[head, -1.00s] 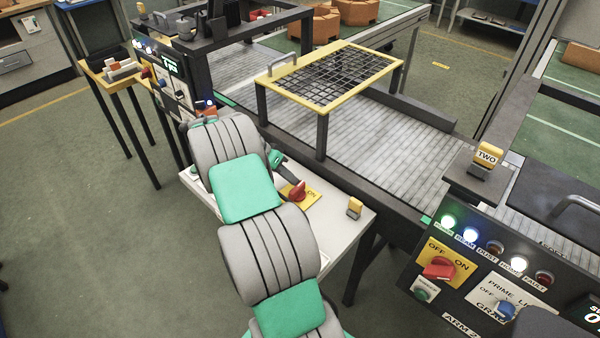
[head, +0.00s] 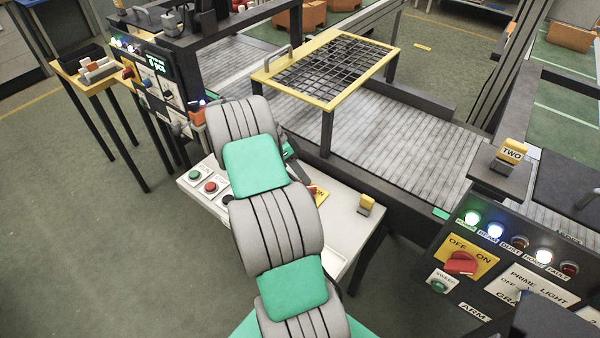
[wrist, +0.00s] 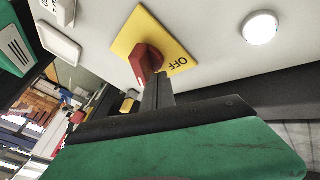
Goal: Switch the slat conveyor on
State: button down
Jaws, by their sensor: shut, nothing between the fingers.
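The slat conveyor (head: 400,145) runs behind a white control panel (head: 348,225) in the head view. On the panel a red rotary knob (head: 311,189) sits on a yellow plate (head: 321,197), partly hidden by my arm. In the wrist view the red knob (wrist: 146,62) stands on its yellow plate (wrist: 172,40), with the word OFF readable near the fingers. My gripper (wrist: 156,88) is shut and empty, its dark fingertips right at the knob; I cannot tell whether they touch it. In the head view my arm hides most of the gripper.
The panel also has a green button (head: 194,175) and a red button (head: 210,187) at left, and a yellow-topped piece (head: 366,204) at right. A yellow-framed mesh guard (head: 335,70) stands over the conveyor. Another console (head: 500,270) with its own red knob (head: 461,263) is at lower right.

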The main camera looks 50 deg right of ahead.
jog(key=shift+s+d, duration=0.25)
jog(key=shift+s+d, duration=0.15)
jog(key=shift+s, duration=0.05)
dwell(0.3)
dwell(0.3)
